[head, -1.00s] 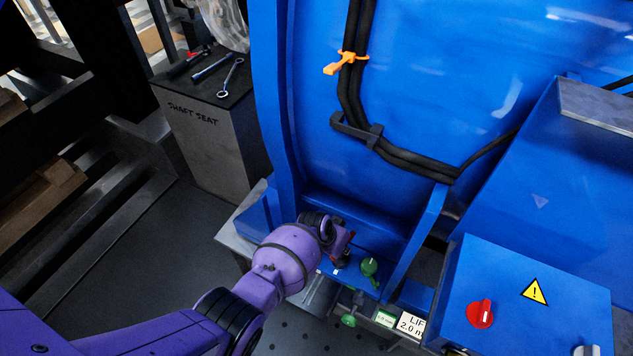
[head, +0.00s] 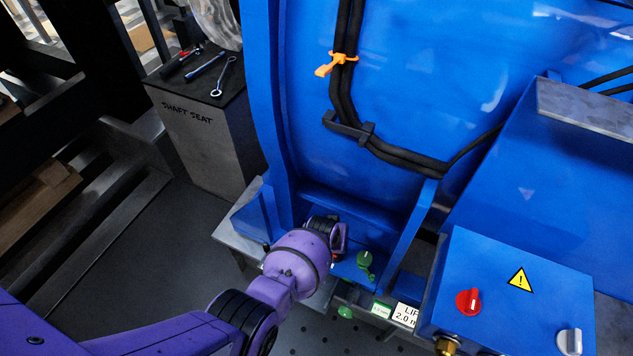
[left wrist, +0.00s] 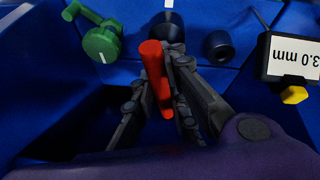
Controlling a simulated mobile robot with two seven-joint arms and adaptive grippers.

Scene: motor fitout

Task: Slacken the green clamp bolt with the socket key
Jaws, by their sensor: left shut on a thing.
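My left gripper (head: 338,240) is low at the foot of the blue motor housing. In the left wrist view its fingers (left wrist: 166,70) are shut on the red handle (left wrist: 154,72) of what looks like the socket key. A dark round socket or bolt head (left wrist: 168,28) lies just beyond the handle; whether they are joined is unclear. A green knob with a side lever and white line (left wrist: 100,42) is beside it on the left, apart from the fingers. This knob also shows in the head view (head: 365,260). I cannot tell which part is the clamp bolt. My right gripper is not in view.
A second green part (head: 345,312) sits below the ledge. A blue box with a red switch (head: 468,301) stands at the right. A "SHAFT SEAT" stand (head: 205,135) holds tools.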

